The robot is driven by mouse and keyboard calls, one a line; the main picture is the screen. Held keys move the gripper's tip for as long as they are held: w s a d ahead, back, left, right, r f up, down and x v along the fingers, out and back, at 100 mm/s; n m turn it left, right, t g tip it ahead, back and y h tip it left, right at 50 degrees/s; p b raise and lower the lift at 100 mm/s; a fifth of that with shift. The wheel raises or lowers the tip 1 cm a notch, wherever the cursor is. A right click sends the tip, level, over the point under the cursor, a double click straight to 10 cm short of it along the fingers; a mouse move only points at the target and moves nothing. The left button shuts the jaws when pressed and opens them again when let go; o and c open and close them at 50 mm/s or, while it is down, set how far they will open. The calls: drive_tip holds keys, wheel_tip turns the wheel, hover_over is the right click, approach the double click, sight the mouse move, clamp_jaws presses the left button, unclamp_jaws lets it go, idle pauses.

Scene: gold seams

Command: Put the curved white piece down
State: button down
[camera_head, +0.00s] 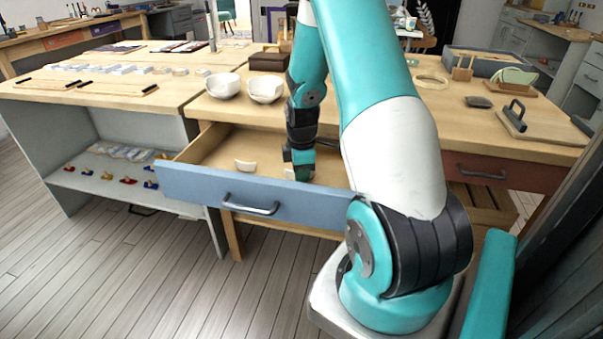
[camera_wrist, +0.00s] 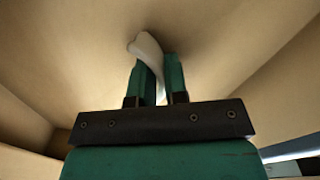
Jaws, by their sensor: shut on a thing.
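My gripper (camera_head: 300,172) reaches down into an open drawer (camera_head: 215,193) with a blue front. In the wrist view, my gripper (camera_wrist: 160,80) is shut on a curved white piece (camera_wrist: 148,50), which sticks out past the fingertips. The held piece is close to the wooden drawer floor; I cannot tell if it touches. In the head view, this piece is mostly hidden by the gripper (camera_head: 290,172). Another curved white piece (camera_head: 245,166) lies in the drawer, left of my gripper.
Two white bowls (camera_head: 224,85) (camera_head: 266,89) stand on the bench behind the drawer, near a dark brown box (camera_head: 268,61). The drawer's walls and blue front surround my gripper. The drawer floor left of the loose piece is clear.

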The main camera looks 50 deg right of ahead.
drive_tip(key=c, duration=1.1)
unclamp_jaws()
drive_tip(key=shift+f, duration=0.1)
wheel_tip(320, 180, up, 12)
drive_tip(key=p, duration=0.2)
drive_tip(key=w+a+r+t, duration=0.15)
drive_tip(key=a+r, duration=0.25)
drive_tip(key=a, duration=0.6)
drive_tip(key=s+a+r+y, duration=0.1)
drive_tip(key=a+r, duration=0.1)
drive_tip(key=a, duration=0.6)
drive_tip(key=s+a+r+y, duration=0.1)
drive_tip(key=s+a+r, duration=0.15)
drive_tip(key=a, duration=0.45)
drive_tip(key=s+a+r, duration=0.1)
drive_tip(key=s+a, duration=0.3)
drive_tip(key=s+a+r+m+g+y, duration=0.1)
drive_tip(key=s+a, duration=0.3)
drive_tip(key=a, duration=0.1)
drive_tip(key=s+a+r+m+y, duration=0.1)
drive_tip(key=s+a+r, duration=0.1)
drive_tip(key=s+a, duration=0.2)
drive_tip(key=shift+s+a+g, duration=0.3)
drive_tip(key=shift+s+g, duration=0.05)
drive_tip(key=shift+s, duration=0.15)
